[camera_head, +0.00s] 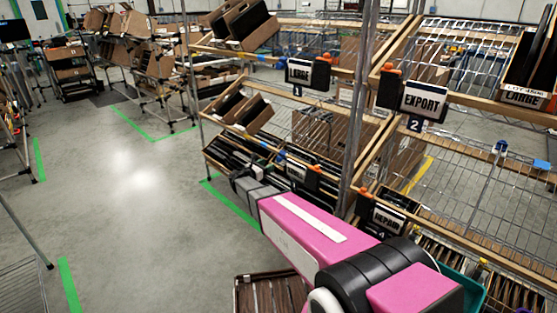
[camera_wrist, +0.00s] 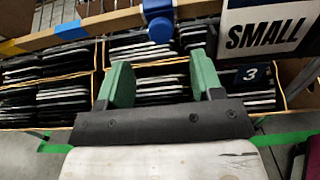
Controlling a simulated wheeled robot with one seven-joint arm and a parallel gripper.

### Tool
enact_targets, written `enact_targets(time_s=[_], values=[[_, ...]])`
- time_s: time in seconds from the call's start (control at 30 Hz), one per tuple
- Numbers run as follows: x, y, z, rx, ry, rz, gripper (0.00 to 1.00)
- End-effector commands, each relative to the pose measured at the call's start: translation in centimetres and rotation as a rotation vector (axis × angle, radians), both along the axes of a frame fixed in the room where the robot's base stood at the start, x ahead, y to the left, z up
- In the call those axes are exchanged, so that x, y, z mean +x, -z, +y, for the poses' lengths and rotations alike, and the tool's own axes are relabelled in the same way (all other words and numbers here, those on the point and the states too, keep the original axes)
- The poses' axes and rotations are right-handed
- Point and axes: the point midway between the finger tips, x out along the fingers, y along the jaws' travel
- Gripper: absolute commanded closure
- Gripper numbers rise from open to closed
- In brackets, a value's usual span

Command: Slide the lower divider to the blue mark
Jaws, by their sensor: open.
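In the wrist view my gripper (camera_wrist: 162,75) is open, its two green fingers apart with nothing between the tips. A blue clip with a round knob (camera_wrist: 160,28) hangs on the wooden rail just past the fingertips, roughly centred between them and apart from them. I cannot tell for sure whether it belongs to the lower divider. A flat blue mark (camera_wrist: 72,30) is on the rail, left of the clip. A SMALL sign (camera_wrist: 268,30) with a 3 is at right. In the head view, the lower rail has a blue patch (camera_head: 279,154); my fingers are too small to make out.
Dark thin items (camera_wrist: 62,95) fill cartons behind and below the rail. A steel upright (camera_head: 360,110) stands close to my arm. LARGE (camera_head: 299,72) and EXPORT (camera_head: 424,100) signs hang higher. A brown crate (camera_head: 243,295) stands below my arm. The floor (camera_head: 130,210) at left is clear.

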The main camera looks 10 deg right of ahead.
Motion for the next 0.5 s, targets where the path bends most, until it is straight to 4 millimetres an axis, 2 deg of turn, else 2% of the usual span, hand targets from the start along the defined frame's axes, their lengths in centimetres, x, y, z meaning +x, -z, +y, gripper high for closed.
enact_targets(time_s=[0.3, 0.5], values=[[3.5, 0.1, -4.6, 0.003, 0.002, -0.002, 0.4], [4.8, 0.1, -6.6, 0.003, 0.002, -0.001, 0.4]])
